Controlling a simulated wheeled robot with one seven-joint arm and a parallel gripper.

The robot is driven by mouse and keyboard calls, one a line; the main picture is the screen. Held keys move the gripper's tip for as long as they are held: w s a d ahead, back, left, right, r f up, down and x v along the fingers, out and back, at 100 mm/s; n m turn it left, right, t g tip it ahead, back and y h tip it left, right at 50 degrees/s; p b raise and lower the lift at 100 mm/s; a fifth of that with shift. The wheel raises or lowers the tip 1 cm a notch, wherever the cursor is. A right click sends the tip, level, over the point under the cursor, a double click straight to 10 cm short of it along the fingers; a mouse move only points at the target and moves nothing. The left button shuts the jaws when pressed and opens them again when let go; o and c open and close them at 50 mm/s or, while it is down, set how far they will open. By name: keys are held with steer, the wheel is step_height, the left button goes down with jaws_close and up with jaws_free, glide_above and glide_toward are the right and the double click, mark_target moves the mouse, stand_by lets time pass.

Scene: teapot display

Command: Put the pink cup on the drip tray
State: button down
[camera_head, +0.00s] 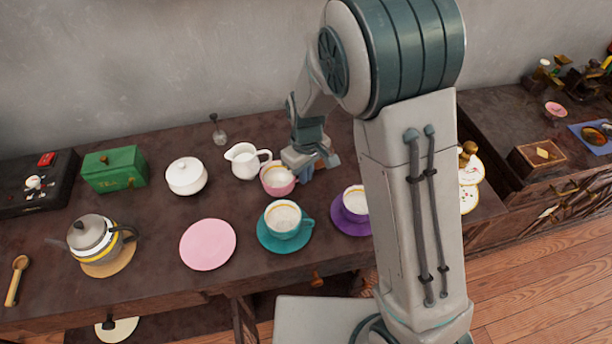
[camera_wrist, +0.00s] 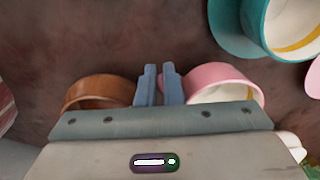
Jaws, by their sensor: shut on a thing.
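The pink cup (camera_head: 278,183), with a pale inside and a gold band, is near the back of the dark table, right of the white jug. It also shows in the wrist view (camera_wrist: 222,76), just right of the fingers. My gripper (camera_head: 304,171) is at the cup's right side. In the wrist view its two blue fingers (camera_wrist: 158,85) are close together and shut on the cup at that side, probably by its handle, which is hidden. I cannot tell whether the cup's base touches the table.
A brown cup (camera_wrist: 98,92) stands close on the fingers' other side. A teal cup (camera_head: 283,217) and a purple saucer (camera_head: 345,222) are in front. The pink saucer (camera_head: 208,244) is empty. A teapot (camera_head: 92,234), green box (camera_head: 115,170) and black box (camera_head: 38,195) stand left.

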steer(key=shift+f, duration=0.85)
steer(key=shift+f, duration=0.1)
steer(key=c, duration=1.6)
jaws_free()
step_height(320, 180, up, 12)
steer(key=shift+d+r+p, duration=0.15)
steer(key=shift+r+p, duration=0.05)
steer(key=shift+p, duration=0.15)
steer(key=s+d+r+m+t, duration=0.1)
steer(key=s+d+r+m, duration=0.1)
steer(key=s+d, duration=0.3)
steer(key=s+d+r+m, duration=0.2)
steer(key=s+d+m, duration=0.1)
steer(key=s+d, duration=0.2)
steer(key=s+d+r+m+t, duration=0.1)
steer(key=s+d+r+m, duration=0.2)
steer(key=s+d, duration=0.2)
steer(key=shift+s+d+r+m+t, duration=0.1)
steer(key=shift+s+d+m+t, duration=0.05)
steer(key=shift+d, duration=0.3)
steer(key=shift+s+d+m+t, duration=0.15)
steer(key=shift+d, duration=0.25)
steer(key=shift+o, duration=0.6)
steer(key=shift+s+d, duration=0.15)
steer(key=shift+s, duration=0.1)
